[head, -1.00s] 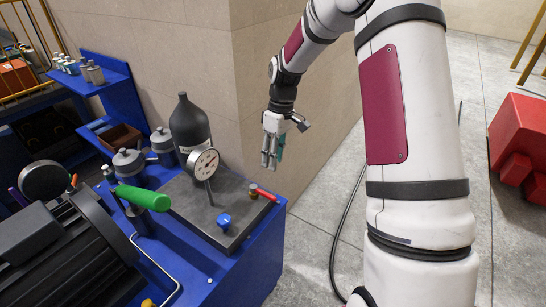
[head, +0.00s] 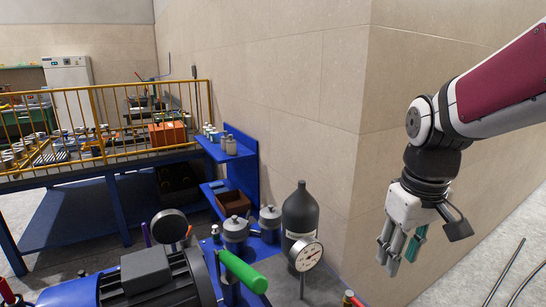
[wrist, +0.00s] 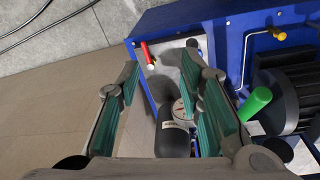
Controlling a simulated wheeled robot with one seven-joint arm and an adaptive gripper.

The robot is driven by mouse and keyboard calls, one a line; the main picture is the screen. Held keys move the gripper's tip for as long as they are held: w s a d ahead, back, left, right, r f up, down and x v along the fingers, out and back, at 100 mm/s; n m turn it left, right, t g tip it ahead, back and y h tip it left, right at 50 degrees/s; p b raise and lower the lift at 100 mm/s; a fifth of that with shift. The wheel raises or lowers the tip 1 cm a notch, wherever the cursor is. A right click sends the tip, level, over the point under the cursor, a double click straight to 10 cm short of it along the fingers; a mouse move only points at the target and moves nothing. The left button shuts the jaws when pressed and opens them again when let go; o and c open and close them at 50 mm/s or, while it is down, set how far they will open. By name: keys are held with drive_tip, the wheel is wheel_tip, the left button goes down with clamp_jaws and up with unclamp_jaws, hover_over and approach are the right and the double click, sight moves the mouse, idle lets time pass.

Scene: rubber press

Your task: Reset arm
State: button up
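My gripper (head: 402,252) hangs at the right of the head view, fingers pointing down, in front of the tiled wall corner. In the wrist view its two teal-padded fingers (wrist: 165,95) stand apart with nothing between them. It is open and empty. Beyond the fingers lie the dark bottle (wrist: 172,138) and the dial gauge (wrist: 180,108) of the blue press. My arm (head: 500,85) reaches in from the right edge.
The blue press bench has a green handle (head: 243,271), a gauge (head: 306,255), a black bottle (head: 300,213) and grey canisters (head: 236,232). A blue shelf (head: 243,172) stands at the wall. A yellow railing (head: 100,87) is at the left. Floor (head: 520,225) shows at the right.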

drive_tip(key=s+a+r+m+t, duration=0.1)
drive_tip(key=s, duration=0.7)
drive_tip(key=s+a+r+m+t, duration=0.1)
drive_tip(key=s+a+r+m, duration=0.1)
drive_tip(key=s, duration=0.6)
drive_tip(key=shift+s+t+p, duration=0.15)
drive_tip(key=shift+t+p, duration=0.15)
drive_tip(key=shift+t, duration=0.1)
